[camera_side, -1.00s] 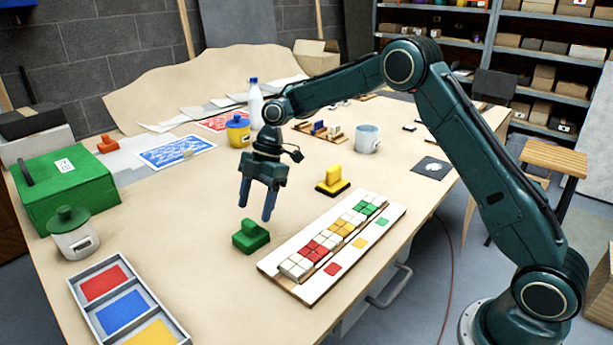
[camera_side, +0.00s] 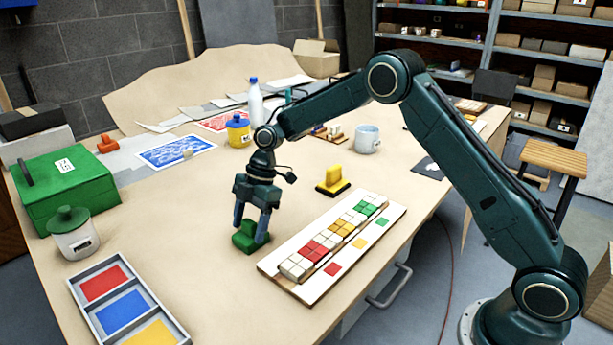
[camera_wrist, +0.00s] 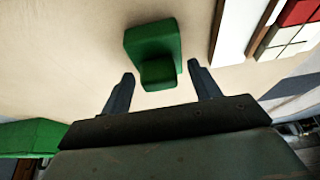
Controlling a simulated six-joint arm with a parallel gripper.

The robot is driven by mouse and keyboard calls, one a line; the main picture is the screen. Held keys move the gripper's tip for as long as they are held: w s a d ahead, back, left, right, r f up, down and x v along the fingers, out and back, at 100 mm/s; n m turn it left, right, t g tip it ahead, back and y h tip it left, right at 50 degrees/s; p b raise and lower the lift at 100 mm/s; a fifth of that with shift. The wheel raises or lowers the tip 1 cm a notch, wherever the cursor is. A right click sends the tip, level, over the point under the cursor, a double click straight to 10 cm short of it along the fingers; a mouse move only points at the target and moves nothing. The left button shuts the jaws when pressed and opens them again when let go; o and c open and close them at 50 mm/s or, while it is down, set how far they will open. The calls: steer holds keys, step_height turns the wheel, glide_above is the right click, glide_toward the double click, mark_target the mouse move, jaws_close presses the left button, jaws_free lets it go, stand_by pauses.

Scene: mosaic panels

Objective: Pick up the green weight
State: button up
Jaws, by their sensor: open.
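The green weight (camera_side: 246,241) stands on the table, a block base with a raised grip on top. My gripper (camera_side: 252,237) is low over it, with one finger at each side of it in the side view. In the wrist view the weight (camera_wrist: 152,45) lies ahead of and between the two spread fingers of my gripper (camera_wrist: 162,92), with its raised grip (camera_wrist: 158,74) nearest to them. The gripper is open and a gap shows between fingers and weight in the wrist view. The fingers hide part of the weight in the side view.
A mosaic panel (camera_side: 309,288) with coloured tiles lies close to the right of the weight. A yellow weight (camera_side: 333,180) stands behind it. A tray with coloured compartments (camera_side: 77,288) and a lidded jar (camera_side: 74,240) are to the left. Table in front is clear.

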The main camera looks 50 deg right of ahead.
mark_target(249, 221)
steer(key=shift+c, duration=0.4)
steer(key=c, duration=1)
steer(key=shift+r, duration=0.25)
steer(key=shift+r, duration=4.85)
